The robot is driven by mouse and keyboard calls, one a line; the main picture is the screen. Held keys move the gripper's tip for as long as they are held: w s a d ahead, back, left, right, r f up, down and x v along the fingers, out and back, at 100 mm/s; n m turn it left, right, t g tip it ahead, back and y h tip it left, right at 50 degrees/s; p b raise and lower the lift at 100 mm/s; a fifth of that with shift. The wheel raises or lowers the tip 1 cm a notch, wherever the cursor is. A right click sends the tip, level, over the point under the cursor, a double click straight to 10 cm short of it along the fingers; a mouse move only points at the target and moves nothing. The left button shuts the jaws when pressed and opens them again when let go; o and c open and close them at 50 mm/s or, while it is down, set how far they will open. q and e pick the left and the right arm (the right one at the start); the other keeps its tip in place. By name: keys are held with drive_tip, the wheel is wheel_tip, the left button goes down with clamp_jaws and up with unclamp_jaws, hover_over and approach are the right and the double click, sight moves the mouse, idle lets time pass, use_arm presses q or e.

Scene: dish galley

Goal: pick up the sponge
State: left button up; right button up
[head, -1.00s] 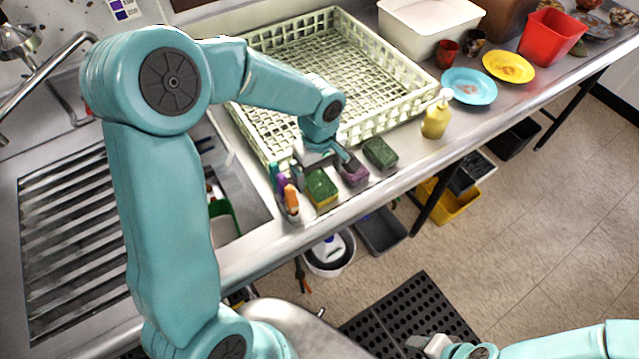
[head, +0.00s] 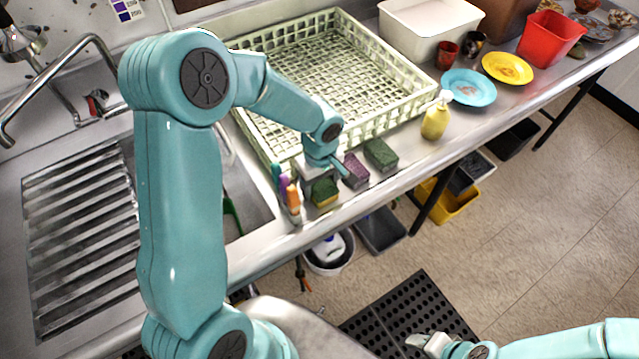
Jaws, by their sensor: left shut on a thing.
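Three sponges stand in a row on the steel counter, in front of the dish rack: a green and yellow one (head: 325,194), a purple and grey one (head: 355,172) and a dark green one (head: 381,154). My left gripper (head: 322,178) is down at the green and yellow sponge and shut on it, hiding its back part. The purple sponge is close beside the gripper on the right. I cannot tell whether the held sponge is clear of the counter. My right gripper (head: 420,342) is low in the view, over the floor mat, far from the sponges; its jaw opening is unclear.
The pale dish rack (head: 405,112) stands just behind the sponges. Colored-capped bottles or markers (head: 288,195) are close on the left, beside the sink. A yellow soap bottle (head: 435,121) and plates (head: 468,87) stand to the right. The counter's front edge is near.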

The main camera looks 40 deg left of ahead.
sight(320, 183)
use_arm(q)
drive_tip(key=shift+w+r, duration=0.2)
drive_tip(key=shift+r, duration=0.2)
wheel_tip(320, 183, up, 19)
drive_tip(key=shift+b, duration=0.45)
drive_tip(key=shift+s+r, duration=0.1)
drive_tip(key=shift+s, duration=0.05)
